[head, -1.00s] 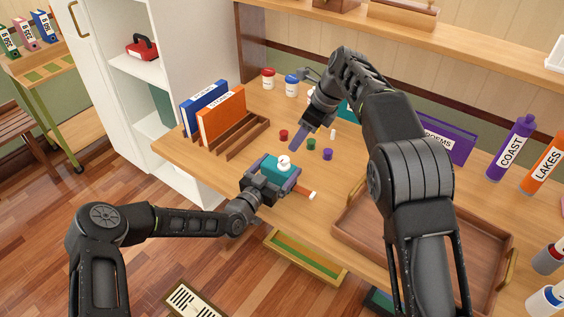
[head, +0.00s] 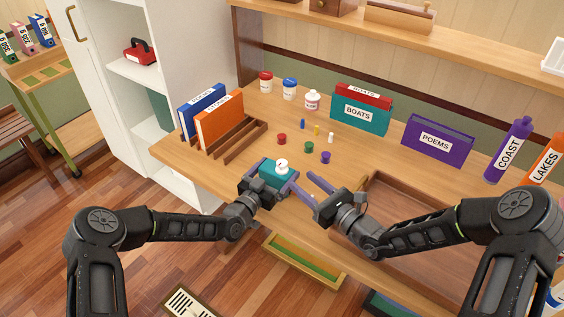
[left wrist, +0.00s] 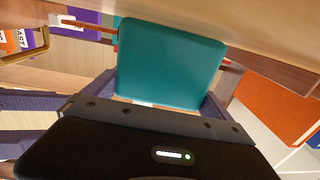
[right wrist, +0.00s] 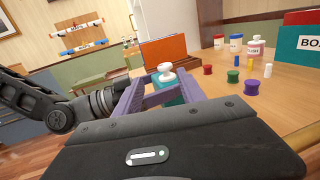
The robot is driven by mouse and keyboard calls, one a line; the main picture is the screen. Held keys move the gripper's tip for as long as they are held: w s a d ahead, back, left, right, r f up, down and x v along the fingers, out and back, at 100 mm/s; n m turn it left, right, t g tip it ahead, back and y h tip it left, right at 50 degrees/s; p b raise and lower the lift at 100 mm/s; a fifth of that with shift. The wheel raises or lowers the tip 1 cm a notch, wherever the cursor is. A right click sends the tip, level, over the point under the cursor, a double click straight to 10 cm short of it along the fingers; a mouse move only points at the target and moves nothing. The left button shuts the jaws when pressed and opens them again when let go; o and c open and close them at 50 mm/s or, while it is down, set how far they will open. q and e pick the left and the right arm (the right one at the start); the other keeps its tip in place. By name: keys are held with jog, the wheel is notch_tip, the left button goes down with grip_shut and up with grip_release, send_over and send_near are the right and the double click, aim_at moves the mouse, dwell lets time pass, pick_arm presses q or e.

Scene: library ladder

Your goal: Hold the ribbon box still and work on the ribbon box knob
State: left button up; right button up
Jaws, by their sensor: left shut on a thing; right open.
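The teal ribbon box (head: 271,179) is at the table's front edge, with its white knob (head: 282,166) on top. My left gripper (head: 273,181) is shut on the box, a finger on each side. In the left wrist view, the box (left wrist: 170,62) fills the space between the fingers, and a thin orange rod (left wrist: 92,26) shows beside it. My right gripper (head: 299,180) is open just right of the box. In the right wrist view, the knob (right wrist: 166,72) shows ahead near the open fingers; I cannot tell whether they touch the box.
Small red, green and purple spools (head: 309,147) lie behind the box. Jars (head: 289,88) and upright teal and purple folders (head: 437,140) stand farther back. A wooden rack (head: 232,138) holds blue and orange folders at left. A brown tray (head: 400,200) lies at right.

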aim_at(282, 162)
jog(key=shift+s+d+f+m+t+h, duration=0.15)
jog(key=shift+s+d+m+t+h, duration=0.15)
jog(key=shift+h, duration=0.2)
jog(key=x, duration=1.2)
jog(key=shift+c, duration=0.5)
grip_shut()
